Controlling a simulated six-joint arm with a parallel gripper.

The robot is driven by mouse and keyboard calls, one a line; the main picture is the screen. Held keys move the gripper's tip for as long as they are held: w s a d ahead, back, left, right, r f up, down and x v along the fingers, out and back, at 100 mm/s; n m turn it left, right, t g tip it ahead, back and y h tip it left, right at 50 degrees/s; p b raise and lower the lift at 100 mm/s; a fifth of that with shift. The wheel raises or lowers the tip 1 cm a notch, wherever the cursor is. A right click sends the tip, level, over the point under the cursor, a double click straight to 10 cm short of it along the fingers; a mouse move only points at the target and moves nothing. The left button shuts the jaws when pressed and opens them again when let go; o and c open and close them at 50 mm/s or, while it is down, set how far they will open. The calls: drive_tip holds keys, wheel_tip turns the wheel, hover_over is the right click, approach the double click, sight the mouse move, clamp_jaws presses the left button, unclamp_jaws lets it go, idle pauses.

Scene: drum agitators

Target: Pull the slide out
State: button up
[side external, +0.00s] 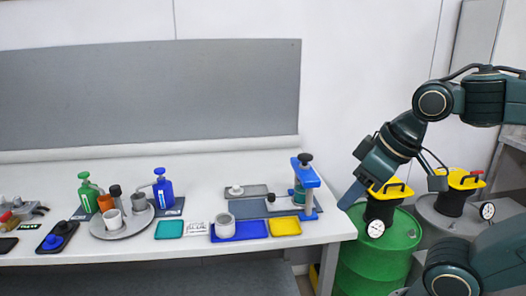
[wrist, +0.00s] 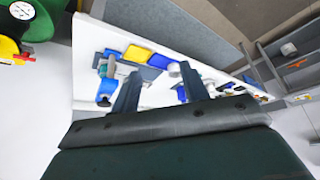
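My gripper (side external: 394,192) is raised to the right of the table, in front of the drums, with its two fingers apart and nothing between them. The fingers also show apart in the wrist view (wrist: 160,72). A blue press-like stand (side external: 306,187) with a black knob on top stands at the table's right end. A flat dark grey plate (side external: 250,207) with a small upright knob (side external: 271,198) runs left from its base. This looks like the slide, but I cannot tell for sure. My gripper is well apart from it.
A green drum (side external: 380,255) with a black-and-yellow top and gauge stands right of the table; a grey drum (side external: 450,218) is beside it. Yellow (side external: 285,227) and blue (side external: 254,231) trays lie before the stand. A round tray (side external: 123,228) with cups and pump bottles are farther left.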

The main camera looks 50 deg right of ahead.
drive_tip(key=w+d+r+g, duration=0.1)
drive_tip(key=w+d+r, duration=0.15)
drive_tip(key=w, duration=0.45)
drive_tip(key=g, duration=0.4)
hover_over(272, 194)
wheel_tip(272, 194, down, 7)
drive_tip(key=shift+f, duration=0.2)
drive_tip(key=shift+f, duration=0.15)
wheel_tip(272, 194, down, 14)
drive_tip(key=shift+r, duration=0.25)
